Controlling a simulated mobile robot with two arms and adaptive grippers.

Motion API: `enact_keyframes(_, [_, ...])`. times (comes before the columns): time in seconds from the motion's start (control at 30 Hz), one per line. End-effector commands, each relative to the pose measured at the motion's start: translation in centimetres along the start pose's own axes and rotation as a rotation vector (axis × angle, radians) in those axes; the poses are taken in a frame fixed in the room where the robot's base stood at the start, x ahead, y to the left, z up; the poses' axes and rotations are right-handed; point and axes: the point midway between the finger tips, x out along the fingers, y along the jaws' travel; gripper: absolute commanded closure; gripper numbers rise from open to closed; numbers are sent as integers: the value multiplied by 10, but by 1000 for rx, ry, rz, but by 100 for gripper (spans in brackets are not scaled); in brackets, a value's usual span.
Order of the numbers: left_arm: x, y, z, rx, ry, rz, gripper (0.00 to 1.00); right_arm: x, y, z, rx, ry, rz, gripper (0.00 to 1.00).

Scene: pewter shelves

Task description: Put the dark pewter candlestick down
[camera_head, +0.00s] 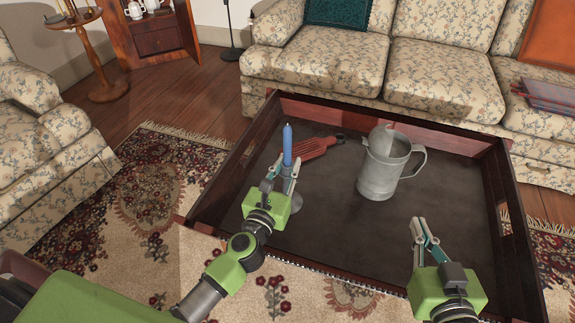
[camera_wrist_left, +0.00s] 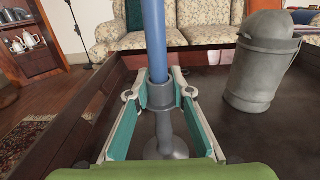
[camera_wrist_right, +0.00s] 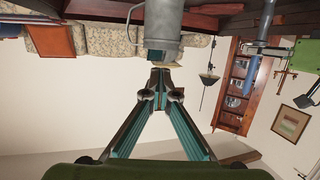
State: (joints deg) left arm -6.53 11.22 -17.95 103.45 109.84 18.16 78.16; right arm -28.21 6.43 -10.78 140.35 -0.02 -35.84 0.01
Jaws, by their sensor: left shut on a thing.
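The dark pewter candlestick (camera_head: 289,214) holds an upright blue candle (camera_head: 287,145) over the left part of the dark wooden tray table (camera_head: 330,225). In the left wrist view, its stem (camera_wrist_left: 164,128) and round base (camera_wrist_left: 166,149) show below the socket. My left gripper (camera_head: 284,170) is shut around the candlestick just below the candle. The candlestick looks upright; I cannot tell whether its base touches the tray floor. My right gripper (camera_head: 424,232) is empty at the front right of the tray; its fingertips (camera_wrist_right: 161,82) meet in the right wrist view.
A grey lidded pitcher (camera_head: 385,165) stands in the middle of the tray. Raised walls (camera_head: 225,180) surround the tray. A floral sofa (camera_head: 400,60) stands behind.

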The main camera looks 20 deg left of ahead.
Motion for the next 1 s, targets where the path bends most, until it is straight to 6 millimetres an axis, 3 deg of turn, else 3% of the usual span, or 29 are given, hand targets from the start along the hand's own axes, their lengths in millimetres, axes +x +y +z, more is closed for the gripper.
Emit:
enact_keyframes(0.03, [0,0,0,0,0,0,72,0,0,-2,0,7,0,100])
enact_keyframes(0.07, [0,0,0,0,0,0,64,0,0,-2,0,8,0,100])
enact_keyframes(0.1, [0,0,0,0,0,0,62,0,0,-2,0,9,0,100])
enact_keyframes(0.57, [0,0,4,0,0,0,62,-1,0,7,1,-39,0,100])
enact_keyframes(0.77, [-37,0,0,-2,4,0,62,-1,0,10,1,-44,0,100])
enact_keyframes(1.0, [-86,0,-1,-1,3,0,62,2,-4,-23,1,114,-8,100])
